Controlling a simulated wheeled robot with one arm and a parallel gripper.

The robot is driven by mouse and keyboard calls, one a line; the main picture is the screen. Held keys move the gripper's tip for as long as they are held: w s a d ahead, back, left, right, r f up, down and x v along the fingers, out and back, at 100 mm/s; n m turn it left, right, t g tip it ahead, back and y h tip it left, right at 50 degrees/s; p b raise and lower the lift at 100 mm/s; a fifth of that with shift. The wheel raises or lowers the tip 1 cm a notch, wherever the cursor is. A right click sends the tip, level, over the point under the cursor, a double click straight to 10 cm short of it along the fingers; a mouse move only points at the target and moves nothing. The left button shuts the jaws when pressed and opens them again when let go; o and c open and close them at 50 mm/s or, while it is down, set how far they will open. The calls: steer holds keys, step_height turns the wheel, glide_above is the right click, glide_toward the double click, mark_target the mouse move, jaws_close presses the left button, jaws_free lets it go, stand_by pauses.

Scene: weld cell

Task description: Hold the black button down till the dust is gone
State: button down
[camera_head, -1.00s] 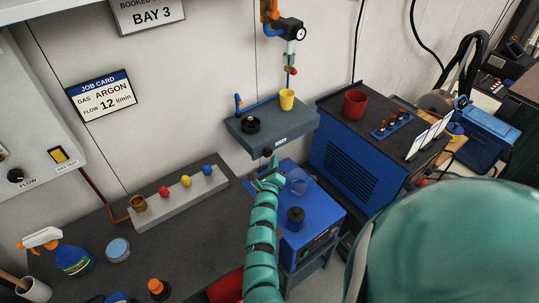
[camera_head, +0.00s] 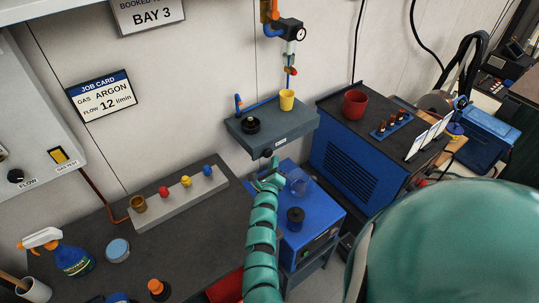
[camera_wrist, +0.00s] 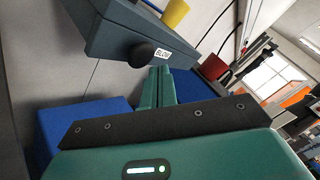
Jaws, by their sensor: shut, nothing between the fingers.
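The black button (camera_head: 267,153) is a round knob on the front face of a grey wall unit (camera_head: 298,139). In the wrist view the button (camera_wrist: 141,54) sits beside a white "BLOW" label (camera_wrist: 162,52). My gripper (camera_head: 272,172) is shut and empty, just below the button. In the wrist view its fingertips (camera_wrist: 160,70) are just below and right of the button; I see no clear contact. A clear cup (camera_head: 299,182) stands on the blue box (camera_head: 322,222) below the unit. I cannot make out any dust.
A yellow cup (camera_head: 287,100) and a black round part (camera_head: 250,125) are on top of the grey unit. A blue cabinet (camera_head: 345,160) with a red mug (camera_head: 355,103) stands close on the right. A bench with colored knobs (camera_head: 186,181) lies to the left.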

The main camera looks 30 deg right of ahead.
steer(key=shift+w+f+b, duration=0.1)
steer(key=shift+w+b, duration=0.25)
steer(key=shift+b, duration=0.25)
stand_by(0.4)
steer(key=shift+w+b, duration=0.55)
steer(key=shift+w, duration=0.1)
stand_by(0.9)
steer(key=shift+s+a, duration=0.1)
steer(key=shift+s, duration=0.05)
stand_by(2.0)
steer(key=shift+s+b, duration=0.55)
steer(key=shift+s, duration=0.3)
steer(key=s, duration=0.1)
steer(key=s+b, duration=0.1)
steer(key=s, duration=0.1)
steer(key=s+b, duration=0.1)
steer(key=s, duration=0.1)
steer(key=shift+d, duration=0.3)
